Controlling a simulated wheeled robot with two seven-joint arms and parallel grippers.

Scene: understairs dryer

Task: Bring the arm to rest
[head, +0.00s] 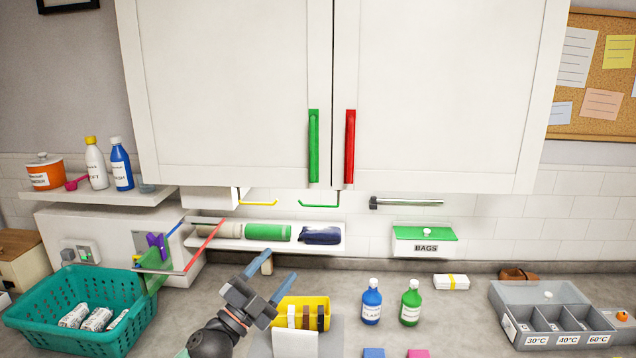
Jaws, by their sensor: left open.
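My left gripper (279,265) is in the lower middle of the head view, at the end of my left arm (215,335). Its two blue fingers are spread apart and point up and to the right. My right gripper is not in view.
Blue (371,305) and green (410,305) bottles stand right of the yellow bin. A grey sorting box (515,292) is at the right. The wall cabinet (235,90) is shut above a low shelf (335,243).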

